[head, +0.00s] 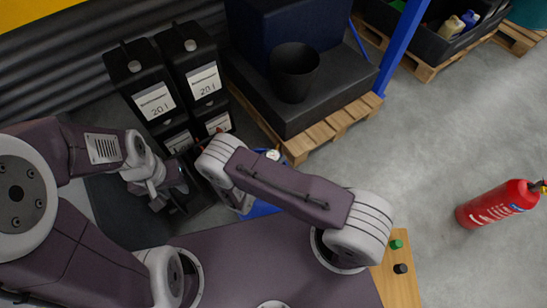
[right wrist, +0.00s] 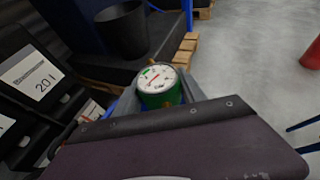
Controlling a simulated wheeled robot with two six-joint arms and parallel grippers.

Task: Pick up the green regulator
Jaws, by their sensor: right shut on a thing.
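The green regulator (right wrist: 160,98) has a round white dial with a red needle. In the right wrist view it sits between the grey fingers of my right gripper (right wrist: 158,92), which is shut on it. The regulator's lower part is hidden by my own wrist. In the head view a small pale round top, probably its dial (head: 273,155), shows just behind my right arm; that arm hides most of the right gripper. My left gripper (head: 176,190) is at the left over a dark area, apart from the regulator, and its jaw opening is unclear.
Black 20 l canisters (head: 147,84) stand at the back left. A black bucket (head: 294,72) stands on a dark platform over a wooden pallet (head: 335,125). A blue object (head: 260,209) is below my right arm. A red extinguisher (head: 497,204) is at right; floor around it is clear.

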